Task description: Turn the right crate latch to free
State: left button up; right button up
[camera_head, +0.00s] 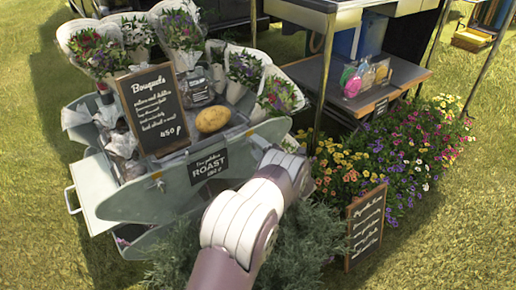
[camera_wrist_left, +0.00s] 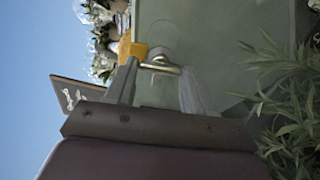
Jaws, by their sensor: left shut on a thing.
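The grey-green crate (camera_head: 150,200) stands at the left in the head view, with a black ROAST sign (camera_head: 208,166) on its front. My left arm comes in from below and reaches its right end, hiding the right latch and most of my left gripper there. In the left wrist view, a brass latch (camera_wrist_left: 160,68) sits on the crate's panel (camera_wrist_left: 215,40). My left gripper (camera_wrist_left: 157,78) has its grey fingers on either side of the latch and is shut on it. The latch's exact angle is hard to tell. My right gripper is out of view.
Leafy plants (camera_head: 310,245) grow close below my arm. Colourful flowers (camera_head: 400,155) and a small sign (camera_head: 366,226) stand right. Open grass lies front left.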

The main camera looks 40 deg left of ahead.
pick_arm(q)
jog(key=o, duration=1)
jog(key=shift+o, duration=0.2)
jog(key=p+v, duration=0.5)
jog(key=v, duration=0.7)
jog(key=shift+d+p, duration=0.3)
jog(key=shift+d, duration=0.1)
jog(key=shift+s, duration=0.1)
